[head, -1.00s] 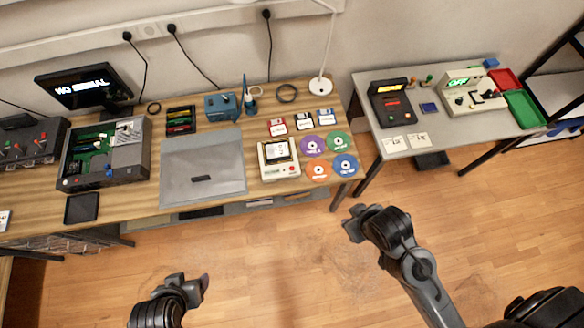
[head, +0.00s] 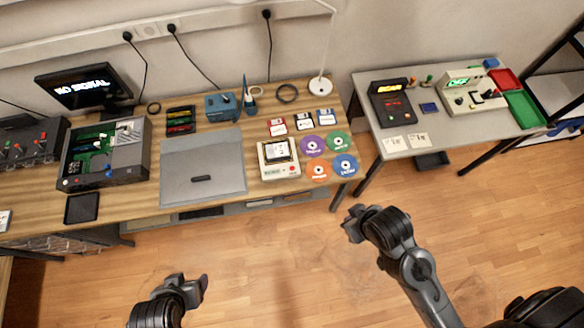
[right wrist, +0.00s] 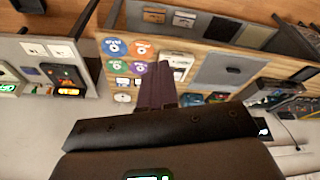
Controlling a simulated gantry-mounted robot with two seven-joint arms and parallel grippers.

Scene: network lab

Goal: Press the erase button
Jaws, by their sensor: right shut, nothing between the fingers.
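No label reading "erase" is legible in these views. A beige unit (head: 279,159) with a small screen and a red button (head: 292,169) stands on the wooden bench. A black device (head: 391,103) with an amber display and red lights sits on the grey table; it also shows in the right wrist view (right wrist: 66,80). Beside it is a beige device (head: 470,92) with a green display. My right gripper (head: 350,225) is shut and empty, over the floor in front of the benches; its dark fingers show in the right wrist view (right wrist: 158,85). My left gripper (head: 205,283) is low, away from everything; its opening is unclear.
Colored discs (head: 313,146) and floppy disks (head: 304,121) lie beside the beige unit. A grey closed case (head: 203,165) and an open computer chassis (head: 104,153) are further left. Red and green bins (head: 523,109) stand at the right. The floor (head: 270,255) is clear.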

